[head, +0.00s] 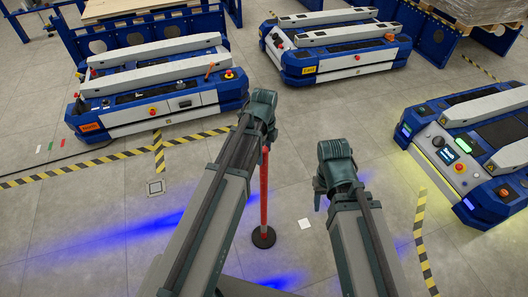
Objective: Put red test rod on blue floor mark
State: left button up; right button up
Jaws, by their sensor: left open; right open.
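A thin red upright rod (264,192) stands on a round black base (263,237) on the floor near the middle of the head view. Its upper end is hidden behind the end of my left arm. My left gripper (262,115) is at that dark arm end, and I cannot tell whether it touches the rod. My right gripper (335,172) is further right, apart from the rod. Both grippers are open, with fingertips largely hidden. I cannot make out a clear blue mark; blue light streaks (150,222) lie on the floor.
Blue and white lift carts stand at the left (150,90), back (335,45) and right (470,150). Yellow-black tape (85,165) crosses the floor, with more at right (422,245). Small red (62,141) and green (50,145) marks lie left. The floor between the carts is mostly clear.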

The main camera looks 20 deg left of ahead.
pick_arm(q)
notch_tip(320, 180, up, 9)
jog(key=p, duration=0.8)
jog(key=shift+r, duration=0.1)
jog(key=s+d+n+y, duration=0.1)
jog(key=s+d+n, duration=0.9)
jog(key=s+n, duration=0.4)
jog(key=shift+s+d+n, duration=0.15)
jog(key=shift+d+n, duration=0.1)
jog(key=shift+n, duration=0.95)
notch_tip(320, 180, up, 3)
jog(key=p, duration=0.2)
jog(key=shift+p, duration=0.3)
